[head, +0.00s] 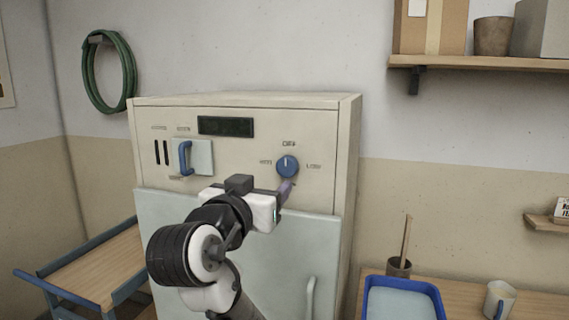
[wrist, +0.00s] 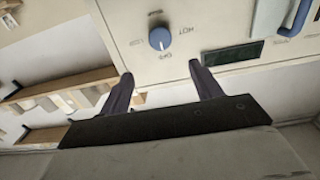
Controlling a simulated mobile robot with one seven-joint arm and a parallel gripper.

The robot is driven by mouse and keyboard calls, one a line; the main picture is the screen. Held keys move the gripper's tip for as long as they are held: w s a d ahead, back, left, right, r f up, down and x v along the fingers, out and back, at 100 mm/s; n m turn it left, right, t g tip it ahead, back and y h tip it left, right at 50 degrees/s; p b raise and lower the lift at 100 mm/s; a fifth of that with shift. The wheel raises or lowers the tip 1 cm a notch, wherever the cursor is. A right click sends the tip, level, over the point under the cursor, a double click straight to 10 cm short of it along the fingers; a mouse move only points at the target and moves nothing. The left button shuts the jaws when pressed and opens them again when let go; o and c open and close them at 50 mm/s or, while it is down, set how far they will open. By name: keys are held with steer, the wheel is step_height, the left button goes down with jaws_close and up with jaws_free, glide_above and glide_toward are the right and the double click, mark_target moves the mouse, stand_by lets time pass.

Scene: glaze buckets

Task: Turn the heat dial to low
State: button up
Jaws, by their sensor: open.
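The blue round heat dial (head: 287,166) is on the upper right of the cream cabinet's front (head: 240,180). Its white pointer line points up at OFF. LOW is printed to its right and another label to its left. In the wrist view, which is upside down, the dial (wrist: 160,38) lies just beyond the fingertips, with HOT, OFF and LOW around it. My gripper (head: 287,188) is just below the dial, apart from it. In the wrist view my gripper (wrist: 161,70) has its two dark fingers spread wide with nothing between them.
A blue handle (head: 185,158) on a pale plate and a dark display (head: 225,126) sit left of the dial. The pale lower door (head: 190,210) has a vertical handle (head: 310,297). A bench with a blue tray (head: 402,300) stands right; a wooden-topped cart (head: 95,270) stands left.

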mark_target(286, 166)
steer(key=p+x, duration=0.4)
steer(key=x, duration=0.9)
steer(key=shift+w+f, duration=0.1)
steer(key=shift+w, duration=0.2)
steer(key=shift+c, duration=0.2)
steer(key=c, duration=0.9)
